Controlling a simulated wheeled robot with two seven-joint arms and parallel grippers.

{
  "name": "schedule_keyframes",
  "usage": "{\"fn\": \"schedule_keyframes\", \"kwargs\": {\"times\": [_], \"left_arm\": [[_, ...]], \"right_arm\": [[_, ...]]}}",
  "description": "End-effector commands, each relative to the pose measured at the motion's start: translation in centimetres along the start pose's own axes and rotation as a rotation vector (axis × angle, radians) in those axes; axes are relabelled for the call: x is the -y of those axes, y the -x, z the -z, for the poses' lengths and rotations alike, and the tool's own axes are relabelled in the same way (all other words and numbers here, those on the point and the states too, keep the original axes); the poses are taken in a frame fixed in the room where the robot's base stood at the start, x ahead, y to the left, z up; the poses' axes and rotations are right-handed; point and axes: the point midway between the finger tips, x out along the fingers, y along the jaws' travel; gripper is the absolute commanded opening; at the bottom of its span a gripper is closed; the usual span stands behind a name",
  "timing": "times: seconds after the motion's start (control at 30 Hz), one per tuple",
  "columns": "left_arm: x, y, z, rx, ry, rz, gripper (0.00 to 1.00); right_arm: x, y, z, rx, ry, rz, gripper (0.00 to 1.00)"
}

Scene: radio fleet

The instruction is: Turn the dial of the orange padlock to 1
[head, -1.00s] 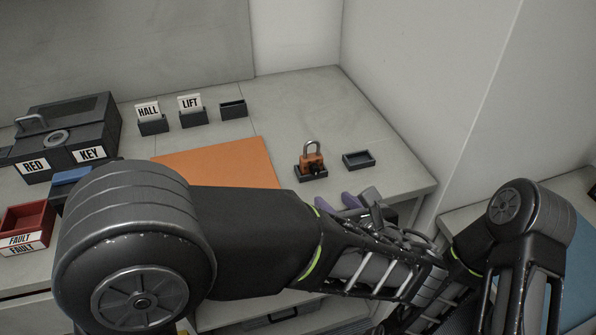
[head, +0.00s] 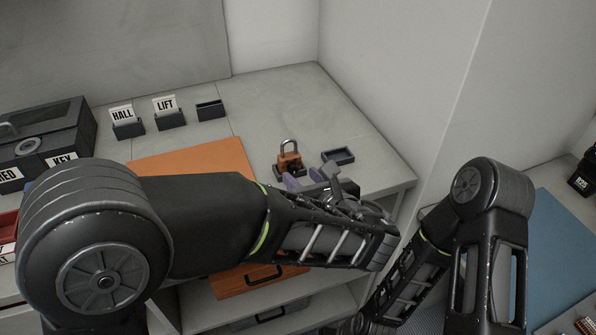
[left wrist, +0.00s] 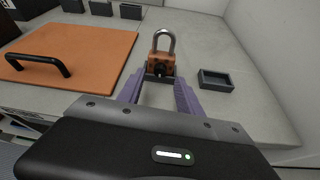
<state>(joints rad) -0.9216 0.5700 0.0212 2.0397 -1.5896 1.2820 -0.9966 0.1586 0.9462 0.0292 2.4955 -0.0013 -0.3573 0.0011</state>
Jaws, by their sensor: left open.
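The orange padlock (head: 290,157) stands upright in a small dark holder near the right end of the counter, its grey shackle on top. In the left wrist view the padlock (left wrist: 161,62) is straight ahead, with a dark dial (left wrist: 159,70) low on its front; its setting is too small to read. My left gripper (head: 303,180) is just in front of the padlock. Its purple fingers (left wrist: 158,90) are open and apart, pointing at the padlock with nothing between them. My right arm shows at the lower right, but its gripper cannot be made out.
An empty dark tray (head: 338,156) sits right of the padlock. An orange mat or board (head: 200,160) lies left. HALL (head: 123,116) and LIFT (head: 166,106) cards stand in holders at the back, beside an empty holder (head: 210,110). A wall rises at the right.

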Motion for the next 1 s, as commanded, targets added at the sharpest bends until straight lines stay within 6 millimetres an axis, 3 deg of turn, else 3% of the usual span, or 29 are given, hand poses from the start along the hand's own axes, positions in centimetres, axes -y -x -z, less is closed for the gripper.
{"fn": "schedule_keyframes", "kwargs": {"times": [0.2, 0.53, 1.0], "left_arm": [[0.0, -2.6, -0.1, 0.001, -0.001, -0.001, 0.42], [0.0, -3.0, 0.0, 0.001, 0.000, 0.000, 0.42], [0.0, -3.0, 0.0, 0.001, 0.000, 0.000, 0.04]], "right_arm": [[0.1, 0.3, 0.0, 0.000, 0.000, 0.000, 0.00], [0.1, 0.3, 0.0, 0.000, 0.000, 0.000, 0.00], [0.1, 0.3, 0.0, 0.000, 0.000, 0.000, 0.00]]}}
